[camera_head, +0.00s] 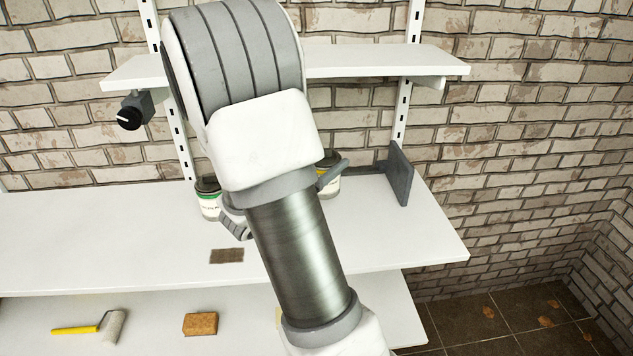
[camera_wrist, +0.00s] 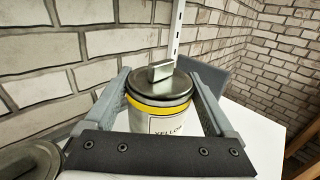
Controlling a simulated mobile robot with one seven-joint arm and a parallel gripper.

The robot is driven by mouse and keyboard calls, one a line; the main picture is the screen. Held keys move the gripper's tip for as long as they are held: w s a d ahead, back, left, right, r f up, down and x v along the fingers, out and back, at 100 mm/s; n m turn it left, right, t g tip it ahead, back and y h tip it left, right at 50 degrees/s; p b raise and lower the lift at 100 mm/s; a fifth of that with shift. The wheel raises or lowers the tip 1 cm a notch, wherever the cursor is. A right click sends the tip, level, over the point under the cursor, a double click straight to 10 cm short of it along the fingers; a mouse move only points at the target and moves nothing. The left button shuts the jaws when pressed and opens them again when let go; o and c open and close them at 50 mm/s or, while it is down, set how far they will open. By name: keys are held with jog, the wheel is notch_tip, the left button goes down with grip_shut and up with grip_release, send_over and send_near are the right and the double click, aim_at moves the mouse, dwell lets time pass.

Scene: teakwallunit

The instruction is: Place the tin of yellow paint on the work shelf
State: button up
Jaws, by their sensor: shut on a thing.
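The tin of yellow paint (camera_wrist: 160,118) has a grey lid, a yellow band and a label reading "YELLOW". It stands upright between the two fingers of my gripper (camera_wrist: 157,78), which is shut on it. In the head view, part of the tin (camera_head: 331,183) shows to the right of my arm, over the white work shelf (camera_head: 400,240). My arm hides most of the tin and the gripper there. I cannot tell whether its base touches the shelf.
A green-banded tin (camera_head: 208,198) stands left of my gripper. A brown flat piece (camera_head: 227,256) lies in front of it. A grey upright plate (camera_head: 400,174) stands at the right end. An upper shelf (camera_head: 390,60) hangs above.

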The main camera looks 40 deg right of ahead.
jog(key=shift+w+a+f, duration=0.1)
jog(key=shift+w+f, duration=0.25)
jog(key=shift+w, duration=0.2)
jog(key=shift+w+a+f, duration=0.1)
jog(key=shift+w+f, duration=0.25)
jog(key=shift+w, duration=0.2)
jog(key=shift+f+b, duration=1)
jog(key=shift+f, duration=0.9)
